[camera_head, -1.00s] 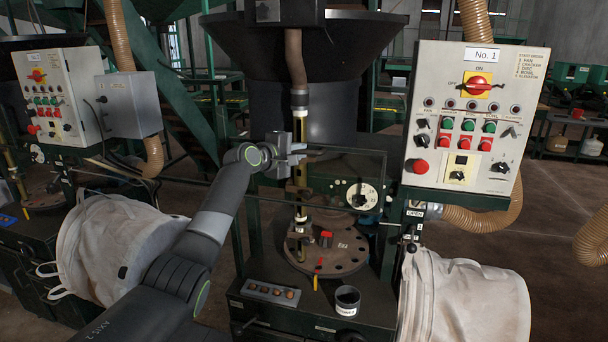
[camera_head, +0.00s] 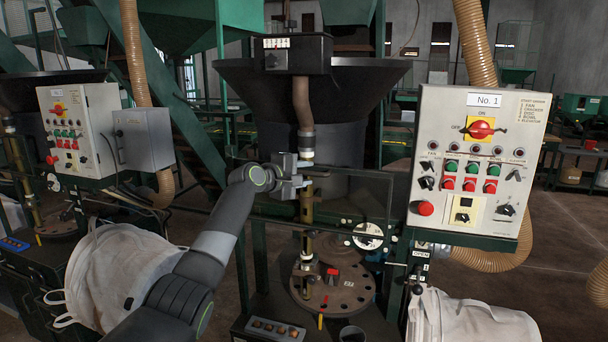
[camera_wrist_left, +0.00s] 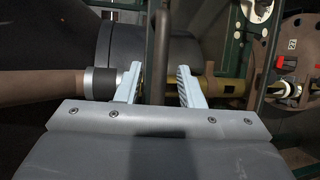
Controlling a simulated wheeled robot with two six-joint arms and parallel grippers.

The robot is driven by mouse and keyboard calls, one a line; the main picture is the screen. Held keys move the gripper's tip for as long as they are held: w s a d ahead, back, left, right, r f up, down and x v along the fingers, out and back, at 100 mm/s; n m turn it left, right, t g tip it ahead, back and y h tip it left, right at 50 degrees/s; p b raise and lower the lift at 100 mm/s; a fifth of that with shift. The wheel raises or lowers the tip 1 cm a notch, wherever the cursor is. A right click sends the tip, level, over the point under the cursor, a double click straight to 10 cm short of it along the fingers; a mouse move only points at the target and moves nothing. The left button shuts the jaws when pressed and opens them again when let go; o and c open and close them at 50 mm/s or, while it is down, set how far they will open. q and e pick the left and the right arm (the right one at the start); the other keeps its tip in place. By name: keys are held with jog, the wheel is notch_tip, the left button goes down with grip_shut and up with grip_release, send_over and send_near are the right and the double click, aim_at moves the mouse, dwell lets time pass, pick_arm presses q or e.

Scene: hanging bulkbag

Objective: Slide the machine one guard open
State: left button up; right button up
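The machine one guard (camera_head: 345,205) is a see-through panel in a dark frame, upright in front of the No. 1 machine's brass pipe and dial. My left gripper (camera_head: 298,182) is at its upper left, in front of the pipe. In the left wrist view, the gripper (camera_wrist_left: 159,70) has its pale fingers apart, with a dark bar (camera_wrist_left: 158,45) between them. Gaps show on both sides of the bar, so it is not clamped. Whether the bar is the guard's handle or frame I cannot tell. My right gripper is out of view.
The No. 1 control panel (camera_head: 476,165) stands to the right of the guard. A round disc plate (camera_head: 345,292) lies below it, with a switch box (camera_head: 275,329) in front. White bulk bags hang left (camera_head: 125,275) and right (camera_head: 470,318).

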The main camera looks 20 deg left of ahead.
pick_arm(q)
jog(key=shift+s, duration=0.1)
jog(key=b+v, duration=0.6)
jog(key=v, duration=1.1)
jog(key=shift+r+b, duration=0.15)
jog(key=shift+b, duration=0.2)
jog(key=shift+a, duration=0.1)
